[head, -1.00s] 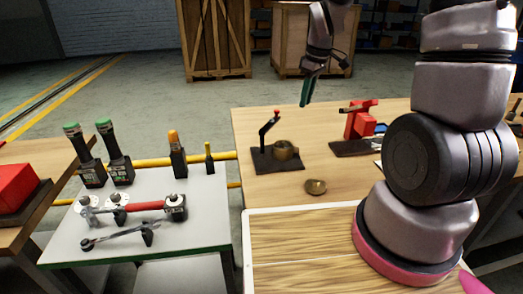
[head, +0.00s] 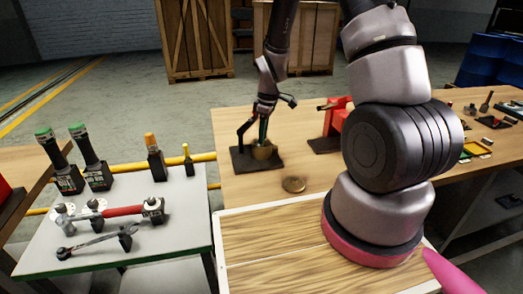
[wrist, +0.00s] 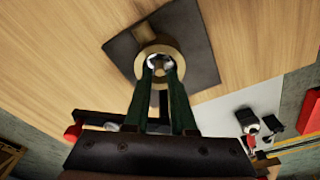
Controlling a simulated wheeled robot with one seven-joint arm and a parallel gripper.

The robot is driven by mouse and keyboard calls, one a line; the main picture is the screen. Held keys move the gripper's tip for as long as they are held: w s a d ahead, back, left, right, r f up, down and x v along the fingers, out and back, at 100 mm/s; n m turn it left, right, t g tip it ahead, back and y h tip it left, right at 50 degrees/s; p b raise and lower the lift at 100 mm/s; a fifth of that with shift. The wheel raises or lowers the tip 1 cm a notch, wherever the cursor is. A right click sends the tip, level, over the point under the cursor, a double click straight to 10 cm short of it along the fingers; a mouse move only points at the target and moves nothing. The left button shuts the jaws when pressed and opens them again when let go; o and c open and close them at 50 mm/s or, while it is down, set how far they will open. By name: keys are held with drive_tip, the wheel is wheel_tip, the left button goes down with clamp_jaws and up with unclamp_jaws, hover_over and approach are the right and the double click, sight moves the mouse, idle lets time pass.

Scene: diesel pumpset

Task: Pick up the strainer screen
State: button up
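A brass cup (head: 264,153) stands on a dark square base plate (head: 243,160) on the wooden table. In the wrist view the cup's round brass rim (wrist: 178,55) shows from above. A small silvery round piece (wrist: 157,61) sits inside it, probably the strainer screen, partly hidden by my fingertips. My gripper (head: 263,138) points down at the cup. In the wrist view its two green fingers (wrist: 161,72) are apart, with their tips at the cup's mouth around the silvery piece. I cannot tell whether they touch it.
A lever stand (head: 243,133) rises from the plate beside the cup. A round brass piece (head: 293,184) lies in front on the table. A red device (head: 338,115) stands to the right. A grey side table (head: 100,250) with tools is at left.

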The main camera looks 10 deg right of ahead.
wheel_tip(320, 180, down, 2)
drive_tip(key=shift+a+f, duration=0.1)
clamp_jaws()
